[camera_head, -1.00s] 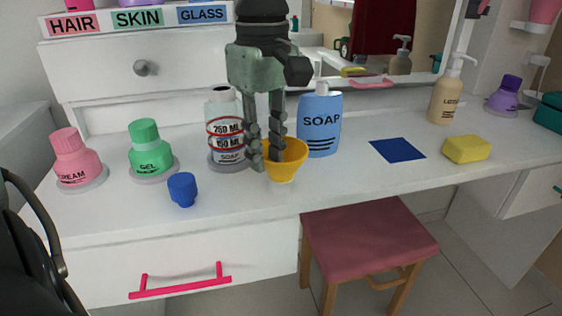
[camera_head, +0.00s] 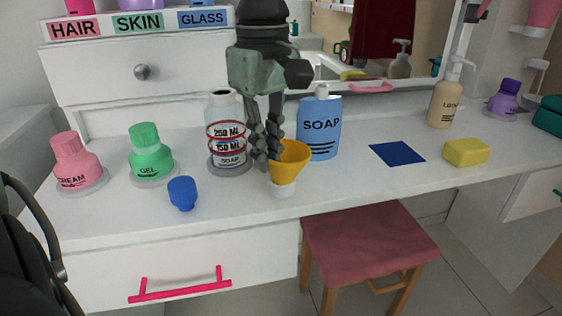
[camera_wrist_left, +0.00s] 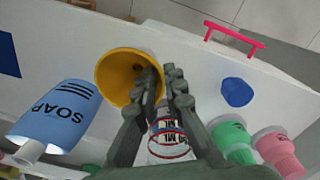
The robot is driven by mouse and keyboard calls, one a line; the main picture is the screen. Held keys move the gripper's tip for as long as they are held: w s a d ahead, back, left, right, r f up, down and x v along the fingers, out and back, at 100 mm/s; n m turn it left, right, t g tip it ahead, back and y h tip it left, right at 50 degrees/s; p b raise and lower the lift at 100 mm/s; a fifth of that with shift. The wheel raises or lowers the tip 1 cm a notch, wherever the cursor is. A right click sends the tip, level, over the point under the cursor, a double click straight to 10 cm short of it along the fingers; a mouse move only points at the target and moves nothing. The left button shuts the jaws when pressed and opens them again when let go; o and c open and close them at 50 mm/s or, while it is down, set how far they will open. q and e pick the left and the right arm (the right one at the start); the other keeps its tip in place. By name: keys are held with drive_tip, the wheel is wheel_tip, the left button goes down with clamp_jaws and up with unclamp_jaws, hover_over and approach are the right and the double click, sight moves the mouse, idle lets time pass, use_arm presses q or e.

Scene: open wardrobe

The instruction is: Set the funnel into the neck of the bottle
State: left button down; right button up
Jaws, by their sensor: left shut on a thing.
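The yellow funnel (camera_head: 290,157) is held by its near left rim in my left gripper (camera_head: 267,158), whose fingers are shut on it. It also shows wide end up in the left wrist view (camera_wrist_left: 124,77). The clear bottle with red rings and 250 ML and 150 ML marks (camera_head: 226,145) stands upright just left of the gripper, partly seen between the fingers in the wrist view (camera_wrist_left: 167,142). My right gripper is not in view.
A blue soap bottle (camera_head: 320,128) stands close right of the funnel. A blue cap (camera_head: 182,193), a green gel bottle (camera_head: 150,153) and a pink cream bottle (camera_head: 77,165) stand left. A blue mat (camera_head: 397,153) and yellow sponge (camera_head: 466,152) lie right. The front white tabletop is mostly clear.

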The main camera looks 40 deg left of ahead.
use_arm(q)
drive_tip(key=shift+s+r+p, duration=0.2)
drive_tip(key=shift+r+p, duration=0.5)
drive_tip(key=shift+r, duration=0.15)
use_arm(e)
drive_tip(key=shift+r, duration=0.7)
use_arm(q)
drive_tip(key=shift+r+p, duration=0.3)
drive_tip(key=shift+r, duration=0.2)
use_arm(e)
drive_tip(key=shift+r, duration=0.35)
use_arm(q)
drive_tip(key=shift+w+r+p, duration=0.1)
drive_tip(key=shift+r+p, duration=1.7)
drive_tip(key=shift+r, duration=0.7)
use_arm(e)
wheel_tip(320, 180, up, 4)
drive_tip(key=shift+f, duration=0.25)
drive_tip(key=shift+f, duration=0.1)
